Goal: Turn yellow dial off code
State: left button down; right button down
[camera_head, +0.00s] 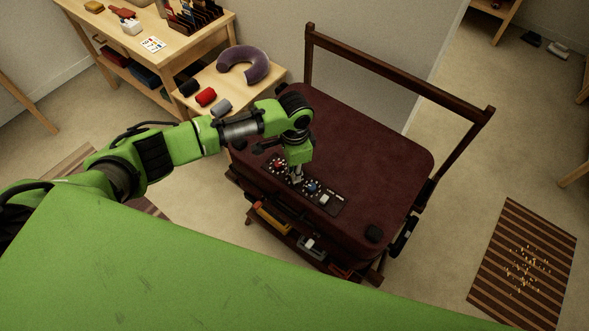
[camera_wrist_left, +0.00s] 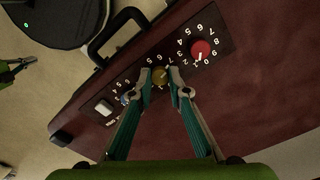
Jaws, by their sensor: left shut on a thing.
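The yellow dial (camera_wrist_left: 160,75) sits between a red dial (camera_wrist_left: 201,50) and a blue dial (camera_wrist_left: 127,97) on the dark lock plate of the maroon suitcase (camera_head: 370,135). My left gripper (camera_wrist_left: 160,78) is shut on the yellow dial, one fingertip on each side. In the head view my left gripper (camera_head: 296,178) reaches down onto the lock plate and hides the yellow dial. The red dial (camera_head: 278,163) and blue dial (camera_head: 313,187) show on either side there. White numbers ring the dials; the yellow dial's setting is too small to tell. My right gripper is not in view.
A pale button (camera_wrist_left: 104,108) sits at the plate's end beside the blue dial. The black suitcase handle (camera_wrist_left: 115,35) is close by. The suitcase lies on a dark wooden rack (camera_head: 400,68) with a raised rail. A wooden side table (camera_head: 215,80) with a neck pillow (camera_head: 243,65) stands behind.

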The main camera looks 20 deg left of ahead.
pick_arm(q)
jog(key=shift+r+m+p, duration=0.1)
jog(key=shift+m+p, duration=0.3)
jog(key=shift+m, duration=0.8)
jog(key=m, duration=0.3)
jog(key=shift+m+p, duration=0.3)
jog(key=m, duration=0.3)
jog(key=shift+m, duration=1.8)
jog(key=c, duration=1.9)
grip_release()
